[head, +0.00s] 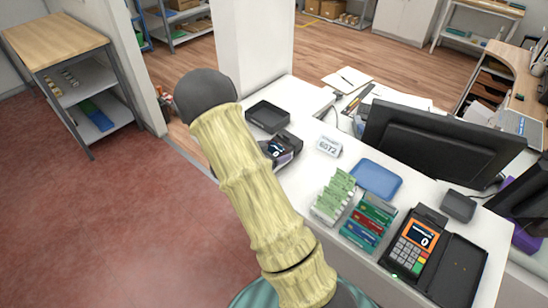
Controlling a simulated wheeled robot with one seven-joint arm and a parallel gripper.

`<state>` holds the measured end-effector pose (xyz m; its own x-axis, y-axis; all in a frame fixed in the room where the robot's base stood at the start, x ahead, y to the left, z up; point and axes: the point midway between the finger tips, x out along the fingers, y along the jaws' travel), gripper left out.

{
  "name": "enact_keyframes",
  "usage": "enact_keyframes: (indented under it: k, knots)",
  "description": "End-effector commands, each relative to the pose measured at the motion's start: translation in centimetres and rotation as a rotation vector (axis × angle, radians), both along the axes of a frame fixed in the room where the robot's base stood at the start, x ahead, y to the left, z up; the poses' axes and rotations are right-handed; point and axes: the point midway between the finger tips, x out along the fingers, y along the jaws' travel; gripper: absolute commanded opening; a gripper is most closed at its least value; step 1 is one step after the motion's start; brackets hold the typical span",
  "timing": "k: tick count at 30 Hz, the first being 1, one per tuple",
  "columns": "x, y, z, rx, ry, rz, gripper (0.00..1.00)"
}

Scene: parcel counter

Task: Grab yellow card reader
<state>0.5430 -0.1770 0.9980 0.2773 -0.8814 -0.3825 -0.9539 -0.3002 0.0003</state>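A card reader (416,243) lies on the white counter at the lower right. It has a black body, an orange-framed screen showing a 0 and a keypad with coloured keys. Its body does not look yellow overall. A second, darker device with a small lit screen (281,148) stands further back on the counter, partly behind my arm. I cannot tell whether any of it is yellow.
Beside the reader are a black open case (460,270), racks of green cards (336,197) and coloured cards (369,222), a blue tray (376,179) and a small dark box (458,206). A black monitor (440,140) stands behind. A white pillar (250,45) rises at the counter's far end.

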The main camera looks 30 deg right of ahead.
Motion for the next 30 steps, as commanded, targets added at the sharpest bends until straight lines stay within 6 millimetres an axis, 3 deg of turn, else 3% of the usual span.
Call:
enact_keyframes:
  k: [1,4,16,30]
  knots:
    - [0.0,0.0,0.0,0.0,0.0,0.001,0.61]
    - [0.0,0.0,0.0,0.0,0.0,0.001,0.43]
    - [0.1,0.0,1.1,-0.001,-0.004,-0.001,0.43]
    - [0.1,0.0,8.7,0.0,-0.007,0.0,0.43]
